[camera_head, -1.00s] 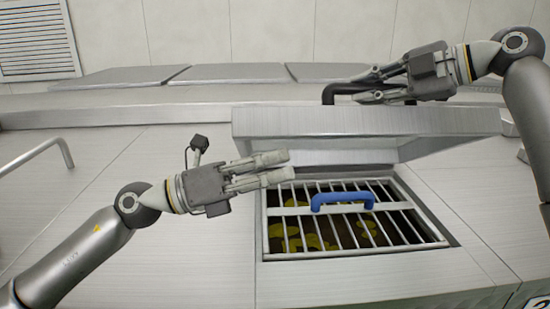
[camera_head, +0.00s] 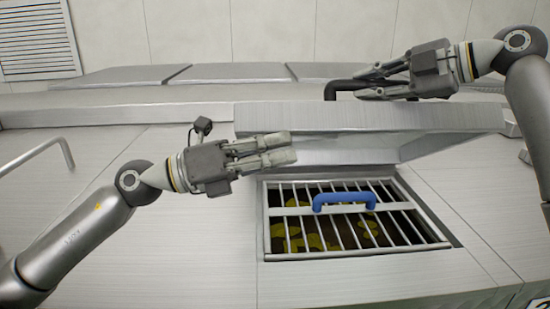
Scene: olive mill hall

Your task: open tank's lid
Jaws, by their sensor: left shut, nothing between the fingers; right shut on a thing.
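The tank's lid (camera_head: 365,117) is a grey metal panel, raised and tilted above the tank's opening. A dark handle (camera_head: 340,86) sits at the lid's upper edge. My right gripper (camera_head: 368,86) is shut on this handle; its fingers partly hide it. My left gripper (camera_head: 291,150) is shut and empty, in front of the lid's lower left part, and covers some of it. I cannot tell whether it touches the lid. Below the lid, the opening shows a metal grate (camera_head: 350,240) with a blue handle (camera_head: 344,200). Yellowish and dark contents show between the bars.
A metal rail (camera_head: 38,153) stands at the left on the flat steel top. Several closed grey panels (camera_head: 230,72) line the back, before a tiled wall. A vent (camera_head: 38,40) is on the wall at upper left. The steel top left of the grate is clear.

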